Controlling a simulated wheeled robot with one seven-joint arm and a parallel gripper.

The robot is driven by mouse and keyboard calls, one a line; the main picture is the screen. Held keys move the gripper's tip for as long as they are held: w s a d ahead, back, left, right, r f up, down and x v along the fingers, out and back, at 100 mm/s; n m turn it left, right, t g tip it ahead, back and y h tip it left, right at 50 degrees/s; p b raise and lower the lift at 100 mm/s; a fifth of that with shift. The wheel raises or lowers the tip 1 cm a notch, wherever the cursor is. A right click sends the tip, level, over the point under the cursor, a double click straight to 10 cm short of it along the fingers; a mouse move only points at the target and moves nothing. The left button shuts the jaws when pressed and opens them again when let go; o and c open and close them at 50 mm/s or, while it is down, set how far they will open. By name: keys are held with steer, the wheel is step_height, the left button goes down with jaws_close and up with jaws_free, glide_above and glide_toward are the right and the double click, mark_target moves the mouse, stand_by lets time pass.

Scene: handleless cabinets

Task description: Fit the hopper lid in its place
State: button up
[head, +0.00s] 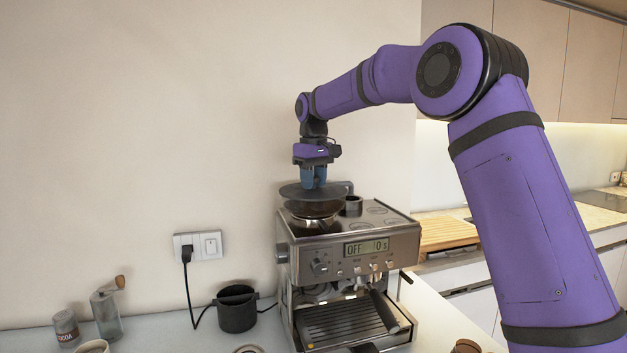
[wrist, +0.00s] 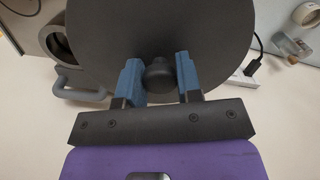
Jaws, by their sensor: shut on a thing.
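The hopper lid (head: 305,191) is a dark round disc with a small knob, hanging roughly level above the coffee machine. In the wrist view the lid (wrist: 160,30) fills the upper middle. My gripper (head: 313,184) points down, with its blue fingers on either side of the lid's knob (wrist: 160,75). The fingers are shut on the knob. The hopper (head: 313,213) is a clear brownish bowl on top of the espresso machine (head: 350,250), at its left side. The lid is over the hopper and covers much of it. A small gap seems to show between them.
A dark cup (head: 353,205) stands on the machine top, right of the hopper. A knock box (head: 237,308), a glass jar with a wooden part (head: 107,310) and a cocoa shaker (head: 66,328) stand on the counter at left. A wall socket (head: 198,246) holds a plug.

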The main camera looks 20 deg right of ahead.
steer(key=o, duration=1)
step_height(320, 180, up, 10)
steer(key=shift+r, duration=0.1)
steer(key=s+d+r+m+t, duration=0.1)
steer(key=s+d, duration=0.1)
steer(key=s, duration=0.9)
steer(key=s+d+r+m+t, duration=0.1)
steer(key=s+t, duration=0.1)
steer(key=s, duration=0.9)
steer(key=s+d+f+m+t, duration=0.1)
steer(key=s+d+f, duration=0.1)
steer(key=s+f, duration=0.5)
steer(key=s+d+f+m+t, duration=0.1)
steer(key=s+f, duration=0.7)
steer(key=s, duration=0.8)
steer(key=shift+d+m, duration=0.3)
steer(key=shift+d, duration=0.15)
